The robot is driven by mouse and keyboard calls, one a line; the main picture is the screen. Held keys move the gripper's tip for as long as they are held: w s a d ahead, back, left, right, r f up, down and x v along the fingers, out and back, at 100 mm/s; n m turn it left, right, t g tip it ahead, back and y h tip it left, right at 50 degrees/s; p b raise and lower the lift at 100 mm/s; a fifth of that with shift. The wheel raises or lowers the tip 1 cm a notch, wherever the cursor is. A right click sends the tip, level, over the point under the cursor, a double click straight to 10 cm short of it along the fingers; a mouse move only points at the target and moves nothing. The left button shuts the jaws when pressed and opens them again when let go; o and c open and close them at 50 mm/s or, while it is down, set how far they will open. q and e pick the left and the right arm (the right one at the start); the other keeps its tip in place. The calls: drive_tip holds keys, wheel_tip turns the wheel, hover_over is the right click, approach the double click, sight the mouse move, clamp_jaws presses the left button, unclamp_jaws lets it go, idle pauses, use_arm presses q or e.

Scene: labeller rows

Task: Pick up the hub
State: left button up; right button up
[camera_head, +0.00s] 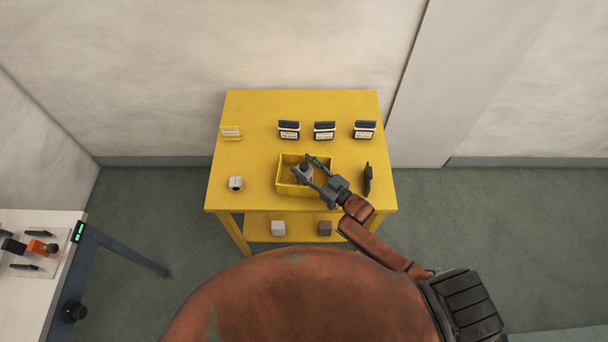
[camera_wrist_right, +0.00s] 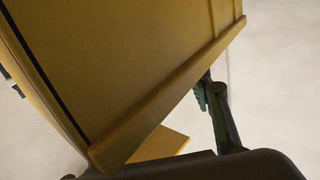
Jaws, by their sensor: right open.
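A yellow open bin (camera_head: 282,187) stands on the yellow table. My right gripper (camera_head: 303,164) is open at the bin, with its fingers reaching over it from the right. A small grey and dark object (camera_head: 304,174) shows in the bin between or below the fingers; I cannot tell if it is the hub, or whether the fingers touch it. In the right wrist view a yellow panel with a raised rim (camera_wrist_right: 180,85) fills much of the picture, and one finger shows at the right. My left gripper is not in view.
Several dark upright items with white labels (camera_head: 289,130) stand along the back of the yellow table (camera_head: 255,108). A white cube-like item (camera_head: 236,184) sits left of the bin, a dark upright piece (camera_head: 367,179) right. A white table (camera_head: 40,290) with tools is at lower left.

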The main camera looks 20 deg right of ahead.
clamp_jaws()
idle(0.6)
idle(0.3)
